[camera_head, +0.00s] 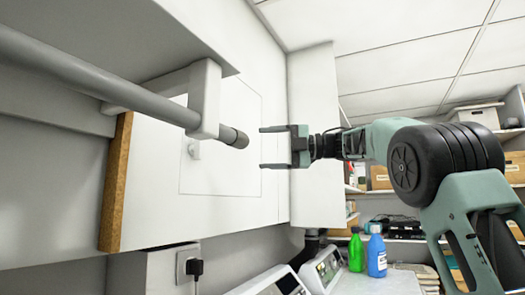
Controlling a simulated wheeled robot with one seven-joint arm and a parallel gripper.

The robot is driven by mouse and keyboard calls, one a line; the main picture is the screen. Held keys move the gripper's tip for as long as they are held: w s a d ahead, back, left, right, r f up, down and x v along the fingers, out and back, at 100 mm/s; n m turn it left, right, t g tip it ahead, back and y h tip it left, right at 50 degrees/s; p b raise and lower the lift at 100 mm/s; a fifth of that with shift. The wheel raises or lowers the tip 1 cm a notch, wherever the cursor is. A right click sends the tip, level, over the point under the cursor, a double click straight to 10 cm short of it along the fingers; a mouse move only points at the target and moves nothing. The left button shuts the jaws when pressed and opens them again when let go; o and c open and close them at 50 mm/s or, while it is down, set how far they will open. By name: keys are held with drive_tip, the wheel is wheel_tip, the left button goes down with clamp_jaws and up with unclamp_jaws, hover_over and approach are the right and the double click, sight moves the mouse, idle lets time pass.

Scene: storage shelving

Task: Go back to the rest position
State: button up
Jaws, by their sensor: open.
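My gripper (272,147) is at the middle of the view, at the end of my green and black arm that reaches in from the right. Its two fingers point left and are apart, with nothing between them. The upper finger is close to the dark end of a grey rail (233,137) in the picture; I cannot tell whether they touch. Behind the fingers is a white cabinet (225,95).
The rail's white bracket (206,98) juts out at the upper left. A green bottle (356,250) and a blue bottle (376,256) stand on a surface below. A plug (194,268) sits at the lower left. Shelves with boxes (476,116) line the right.

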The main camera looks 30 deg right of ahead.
idle(0.4)
drive_tip(key=w+a+f+m+t+h, duration=0.35)
drive_tip(key=w+a+m+t, duration=0.25)
drive_tip(key=a+m+t, duration=0.4)
drive_tip(key=s+a+f+m+g+h, duration=0.25)
drive_tip(key=a+f+m, duration=0.25)
drive_tip(key=f, duration=0.5)
drive_tip(key=s+a+f+m+g+h, duration=0.2)
drive_tip(key=a+f+m+g+h, duration=0.25)
drive_tip(key=f, duration=0.65)
drive_tip(key=s+a+f+m+g+h, duration=0.1)
drive_tip(key=s+a+f+g, duration=0.15)
drive_tip(key=s+f, duration=0.55)
drive_tip(key=s+a+f+m+g, duration=0.15)
drive_tip(key=s+f+g, duration=0.25)
drive_tip(key=s+f, duration=0.4)
drive_tip(key=s+d+f+g+h, duration=0.1)
drive_tip(key=s+f+g, duration=0.2)
drive_tip(key=s, duration=0.8)
drive_tip(key=s+d+f+g+h, duration=0.1)
drive_tip(key=s+f+g+h, duration=0.1)
drive_tip(key=s+f, duration=0.5)
drive_tip(key=s+g, duration=0.1)
drive_tip(key=s, duration=0.3)
drive_tip(key=shift+f, duration=0.35)
